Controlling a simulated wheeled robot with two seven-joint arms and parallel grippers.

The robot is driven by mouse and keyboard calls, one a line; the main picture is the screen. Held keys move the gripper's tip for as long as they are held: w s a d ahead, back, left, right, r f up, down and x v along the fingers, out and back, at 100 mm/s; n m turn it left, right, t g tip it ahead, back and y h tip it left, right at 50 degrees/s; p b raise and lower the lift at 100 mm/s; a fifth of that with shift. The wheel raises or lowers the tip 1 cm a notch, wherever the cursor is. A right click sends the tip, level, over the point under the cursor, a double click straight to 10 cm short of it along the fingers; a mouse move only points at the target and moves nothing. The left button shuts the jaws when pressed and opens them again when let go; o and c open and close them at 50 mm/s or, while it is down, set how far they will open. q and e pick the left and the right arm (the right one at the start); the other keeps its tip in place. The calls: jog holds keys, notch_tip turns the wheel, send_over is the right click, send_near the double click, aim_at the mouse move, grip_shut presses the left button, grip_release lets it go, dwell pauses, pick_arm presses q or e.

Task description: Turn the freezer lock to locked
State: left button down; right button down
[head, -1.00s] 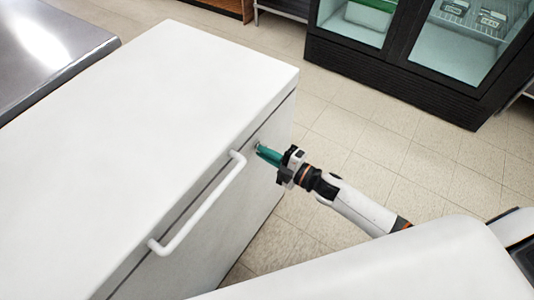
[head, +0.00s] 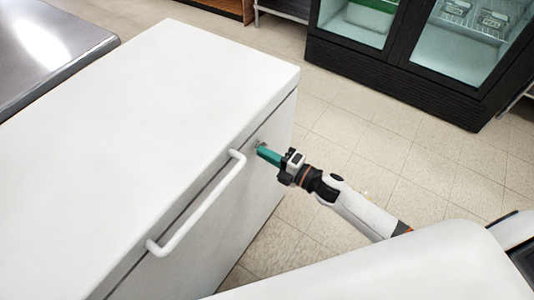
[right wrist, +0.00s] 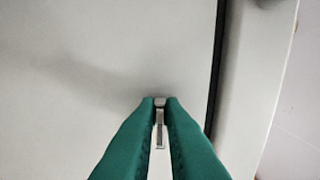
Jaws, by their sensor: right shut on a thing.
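The white freezer (head: 170,95) fills the left and middle of the head view. Its lock (head: 257,145) is a small metal piece on the front face, right of the handle, mostly hidden by my fingers. My right gripper (head: 262,152) reaches it from the right, with green fingers shut on it. In the right wrist view the two fingertips (right wrist: 161,102) close on the narrow metal key piece of the lock (right wrist: 160,130), which shows between them. I cannot read any lock marking. My left gripper is not in view.
A white bar handle (head: 198,205) sticks out from the freezer front, left of my right gripper. A steel counter (head: 45,50) stands at the far left. A black glass-door fridge (head: 400,80) stands at the back right. Tiled floor (head: 350,130) lies clear between.

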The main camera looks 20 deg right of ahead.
jog(key=shift+f, duration=0.1)
jog(key=c, duration=1.5)
grip_release()
jog(key=shift+s+d, duration=0.1)
jog(key=v, duration=1.1)
jog(key=shift+s+d+b, duration=0.25)
jog(key=shift+s+b, duration=0.1)
jog(key=shift+b, duration=0.05)
